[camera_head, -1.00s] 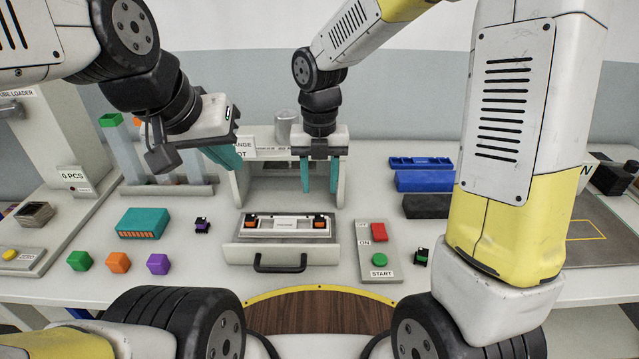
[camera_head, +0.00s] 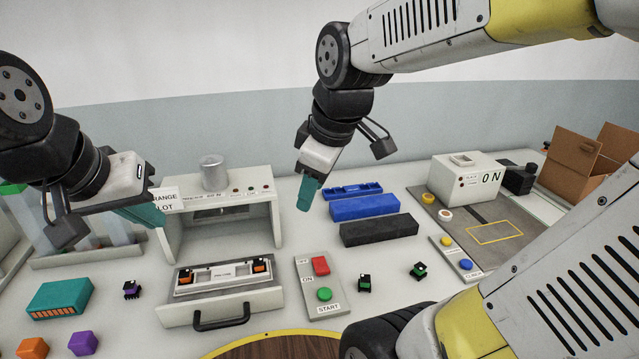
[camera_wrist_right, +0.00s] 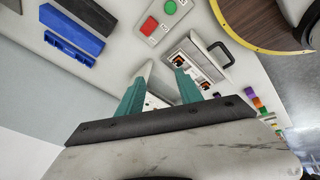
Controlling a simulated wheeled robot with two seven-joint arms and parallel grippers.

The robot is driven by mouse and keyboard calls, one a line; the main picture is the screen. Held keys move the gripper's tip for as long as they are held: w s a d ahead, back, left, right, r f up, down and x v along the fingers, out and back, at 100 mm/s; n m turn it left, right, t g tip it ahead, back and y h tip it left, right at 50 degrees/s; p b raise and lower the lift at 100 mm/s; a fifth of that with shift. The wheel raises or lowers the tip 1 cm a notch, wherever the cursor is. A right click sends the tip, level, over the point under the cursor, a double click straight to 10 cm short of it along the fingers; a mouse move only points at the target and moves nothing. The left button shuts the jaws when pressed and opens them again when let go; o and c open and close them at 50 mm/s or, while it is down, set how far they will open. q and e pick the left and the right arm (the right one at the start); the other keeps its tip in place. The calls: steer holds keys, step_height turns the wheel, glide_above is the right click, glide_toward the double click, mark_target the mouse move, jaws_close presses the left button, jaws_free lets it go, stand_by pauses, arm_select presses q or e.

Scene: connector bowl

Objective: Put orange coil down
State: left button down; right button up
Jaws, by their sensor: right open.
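Two orange coils with black parts sit at the two ends of the white holder in the open drawer (camera_head: 225,307), the left orange coil (camera_head: 186,278) and the right orange coil (camera_head: 260,267). They also show in the right wrist view, one orange coil (camera_wrist_right: 179,60) near the fingers and another orange coil (camera_wrist_right: 207,84). My right gripper (camera_head: 306,195) is open and empty, raised above the table right of the grey machine; its spread fingers (camera_wrist_right: 160,68) show in the wrist view. My left gripper (camera_head: 145,214) hangs left of the machine, seen side-on, its jaw gap hidden.
The grey machine (camera_head: 272,212) stands behind the drawer. A button panel (camera_head: 307,272) is right of it, then two green coils (camera_head: 364,284) (camera_head: 418,271). Blue (camera_head: 364,206) and black (camera_head: 379,230) blocks lie behind. A purple coil (camera_head: 131,290) and teal box (camera_head: 60,298) are left.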

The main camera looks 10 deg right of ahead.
steer(key=shift+s+d+r+m+t, duration=0.3)
steer(key=shift+s+d+m, duration=0.35)
steer(key=shift+m, duration=1.1)
steer(key=shift+s+d+r+m+t, duration=0.3)
steer(key=shift+s+m, duration=0.5)
steer(key=shift+m, duration=1)
steer(key=shift+s+d+r+m+t, duration=0.15)
steer(key=shift+s+d+m+t, duration=0.45)
steer(key=shift+m, duration=1.15)
steer(key=shift+s+a, duration=0.1)
steer(key=shift+s, duration=0.05)
